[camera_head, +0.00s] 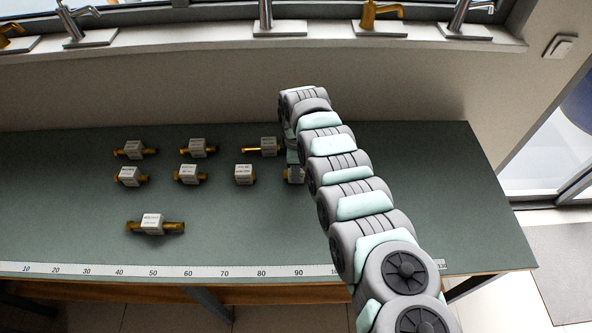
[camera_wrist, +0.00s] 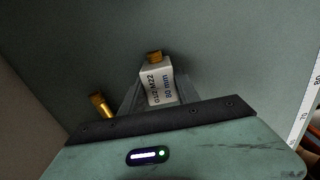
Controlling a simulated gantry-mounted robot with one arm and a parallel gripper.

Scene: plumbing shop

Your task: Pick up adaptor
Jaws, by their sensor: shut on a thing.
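In the wrist view, my gripper (camera_wrist: 157,93) has its two grey fingers on either side of a brass adaptor with a white label block (camera_wrist: 157,84). The label reads about "M22" and "80 mm", and a brass end sticks out beyond it. The fingers are shut on this block. In the head view, my arm covers most of my gripper at the right end of the adaptor rows. One labelled adaptor (camera_head: 295,174) is partly hidden there. I cannot tell whether the held piece is clear of the bench.
Several other labelled brass adaptors stand in two rows left of my arm, including one nearby (camera_head: 265,146). A longer one (camera_head: 153,225) lies nearer the front. A ruler strip (camera_head: 180,271) runs along the edge of the green bench (camera_head: 60,190). Taps line the sill behind.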

